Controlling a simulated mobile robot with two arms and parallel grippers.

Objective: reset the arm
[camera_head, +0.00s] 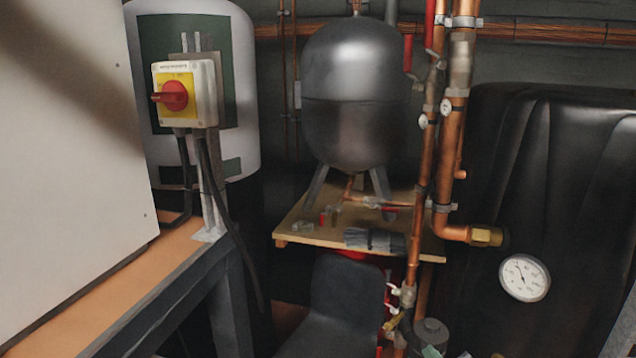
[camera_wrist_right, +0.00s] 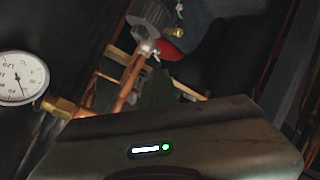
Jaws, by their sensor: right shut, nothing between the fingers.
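My right gripper (camera_wrist_right: 163,90) shows in the right wrist view, with its dark housing and a small green light across the lower part. Its fingers are dark and hard to make out against the background. It is shut and holds nothing. Copper pipework and a pressure gauge (camera_wrist_right: 18,78) lie beyond it in that view. The gauge also shows in the head view (camera_head: 525,278) at the right. I cannot clearly make out the right gripper in the head view. My left gripper is in neither view.
A rotary switch with a red knob (camera_head: 175,96) stands at the left beside a white panel (camera_head: 65,150). A grey tank (camera_head: 355,95) stands on a wooden shelf (camera_head: 300,237). Vertical copper pipes (camera_head: 427,160) run to its right. A black cover (camera_head: 560,180) fills the right side.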

